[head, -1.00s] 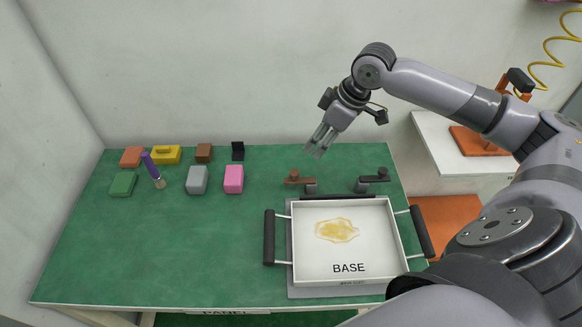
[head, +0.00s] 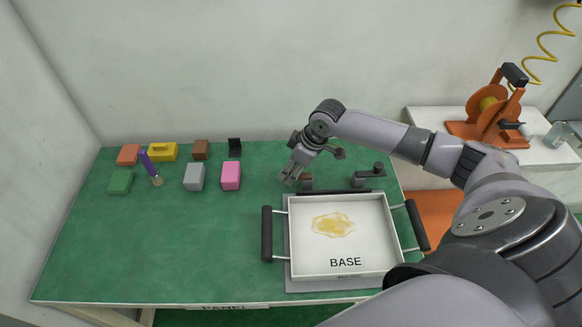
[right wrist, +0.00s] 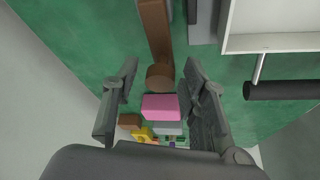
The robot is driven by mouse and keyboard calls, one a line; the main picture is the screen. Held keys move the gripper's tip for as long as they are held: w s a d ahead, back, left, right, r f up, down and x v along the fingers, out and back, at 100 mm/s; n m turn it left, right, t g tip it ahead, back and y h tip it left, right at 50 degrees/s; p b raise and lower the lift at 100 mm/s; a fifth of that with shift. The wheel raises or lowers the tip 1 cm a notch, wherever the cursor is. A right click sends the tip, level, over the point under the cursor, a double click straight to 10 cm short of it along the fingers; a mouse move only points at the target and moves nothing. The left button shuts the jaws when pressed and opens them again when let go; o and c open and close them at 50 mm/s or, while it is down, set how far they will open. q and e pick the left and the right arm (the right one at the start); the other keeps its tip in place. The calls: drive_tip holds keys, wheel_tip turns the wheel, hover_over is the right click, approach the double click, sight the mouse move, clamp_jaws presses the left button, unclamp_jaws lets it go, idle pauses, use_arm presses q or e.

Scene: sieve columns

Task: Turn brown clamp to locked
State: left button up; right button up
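The brown clamp (head: 307,178) is at the back left edge of the tray in the head view, mostly hidden by my right gripper (head: 289,177). In the right wrist view, the clamp's brown bar (right wrist: 155,32) runs down from the top edge to a round brown knob (right wrist: 160,77). The fingers of my right gripper (right wrist: 161,68) are apart on either side of the knob, with gaps visible. Whether they touch the clamp cannot be told. My left gripper is in neither view.
A dark clamp (head: 368,176) stands right of the brown one. The white BASE tray (head: 345,270) has black side handles. A pink block (head: 231,176), a grey block (head: 194,177) and several other items stand to the left. The left front of the green table (head: 150,250) is clear.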

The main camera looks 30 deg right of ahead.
clamp_jaws()
idle(0.5)
idle(0.3)
